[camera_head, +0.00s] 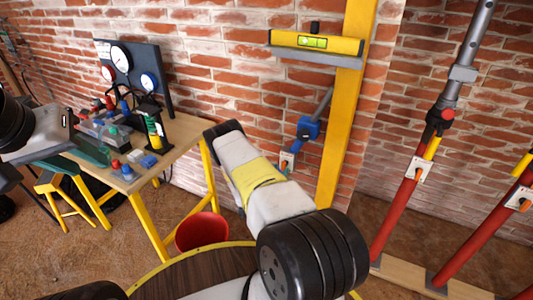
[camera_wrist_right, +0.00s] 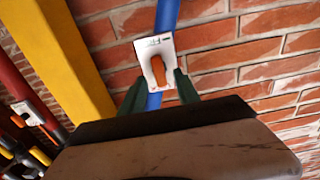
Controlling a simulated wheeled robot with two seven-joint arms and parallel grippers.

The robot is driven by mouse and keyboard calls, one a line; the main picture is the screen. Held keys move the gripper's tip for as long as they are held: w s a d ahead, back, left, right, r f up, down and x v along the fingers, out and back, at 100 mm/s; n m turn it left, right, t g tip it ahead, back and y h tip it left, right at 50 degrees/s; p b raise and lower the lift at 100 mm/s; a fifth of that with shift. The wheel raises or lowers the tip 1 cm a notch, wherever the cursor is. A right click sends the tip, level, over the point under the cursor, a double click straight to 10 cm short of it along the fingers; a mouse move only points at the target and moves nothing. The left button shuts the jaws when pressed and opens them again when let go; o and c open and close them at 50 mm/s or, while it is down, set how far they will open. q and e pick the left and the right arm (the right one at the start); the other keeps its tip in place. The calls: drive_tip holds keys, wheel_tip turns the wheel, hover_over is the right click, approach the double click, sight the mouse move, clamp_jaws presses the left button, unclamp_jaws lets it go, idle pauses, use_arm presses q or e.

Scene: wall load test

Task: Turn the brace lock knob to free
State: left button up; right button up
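The brace lock knob is an orange lever (camera_wrist_right: 159,72) on a white marked plate (camera_wrist_right: 146,52), fixed to a blue tube (camera_wrist_right: 167,14). In the right wrist view the dark green fingers of my right gripper (camera_wrist_right: 160,86) stand apart, one on each side of the knob. I cannot tell whether they touch it. In the head view the plate (camera_head: 287,160) shows beside my right arm, below the blue brace fitting (camera_head: 308,128); my right gripper is hidden there. My left gripper (camera_head: 92,150) is over the workbench at the left; its finger gap is unclear.
The workbench (camera_head: 178,140) holds a gauge panel (camera_head: 133,72), a yellow-black jack (camera_head: 154,125) and small coloured parts. A yellow post (camera_head: 348,110) stands beside the brace. A level (camera_head: 315,42) sits on a ledge. Red props (camera_head: 400,205) stand right; a red bucket (camera_head: 202,230) is below.

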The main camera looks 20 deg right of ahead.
sight(282, 167)
drive_tip(key=shift+x, duration=2.25)
clamp_jaws()
